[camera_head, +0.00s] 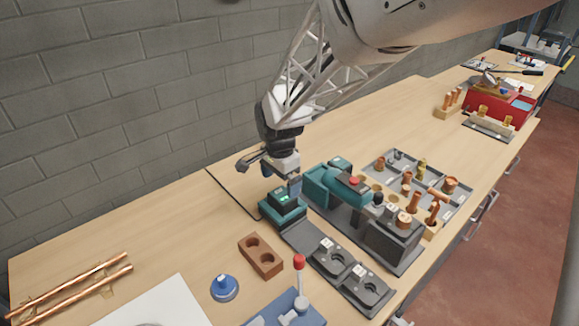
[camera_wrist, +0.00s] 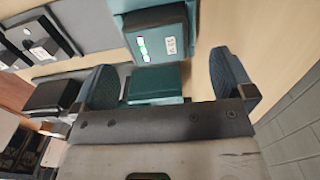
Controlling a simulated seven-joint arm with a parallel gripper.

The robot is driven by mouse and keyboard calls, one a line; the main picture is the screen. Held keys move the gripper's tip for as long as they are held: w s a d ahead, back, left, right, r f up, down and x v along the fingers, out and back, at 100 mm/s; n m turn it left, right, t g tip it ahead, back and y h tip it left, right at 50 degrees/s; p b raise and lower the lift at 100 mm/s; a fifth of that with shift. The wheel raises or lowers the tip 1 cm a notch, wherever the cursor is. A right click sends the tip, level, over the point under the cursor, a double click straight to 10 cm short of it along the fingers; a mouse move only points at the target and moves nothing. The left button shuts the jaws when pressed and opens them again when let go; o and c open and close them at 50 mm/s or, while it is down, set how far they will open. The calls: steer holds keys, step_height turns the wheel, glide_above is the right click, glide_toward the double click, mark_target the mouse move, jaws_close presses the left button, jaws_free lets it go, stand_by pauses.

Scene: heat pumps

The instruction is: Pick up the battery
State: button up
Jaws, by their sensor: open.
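The battery (camera_head: 282,212) is a teal and black block with a small green light, on the bench below my gripper. In the wrist view the battery (camera_wrist: 155,42) shows a dark face with green lights and a 12V label. A teal block (camera_wrist: 155,82) shows between my fingers; I cannot tell whether it is part of the battery. My gripper (camera_head: 272,174) is open, with one finger near the battery's top and the other off to the left. In the wrist view my gripper (camera_wrist: 165,80) has its fingers wide apart, with no visible grip.
A teal power tool (camera_head: 340,185) lies close right of the battery. Black chargers (camera_head: 345,270) stand in front, near a brown two-hole block (camera_head: 260,256) and a red-knobbed lever (camera_head: 299,264). A grey tray (camera_head: 440,188) holds copper fittings. The bench left of the battery is mostly clear.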

mark_target(282, 194)
steer(key=shift+f, duration=0.3)
steer(key=shift+d+f, duration=0.2)
steer(key=shift+f, duration=2.4)
steer(key=c, duration=1.1)
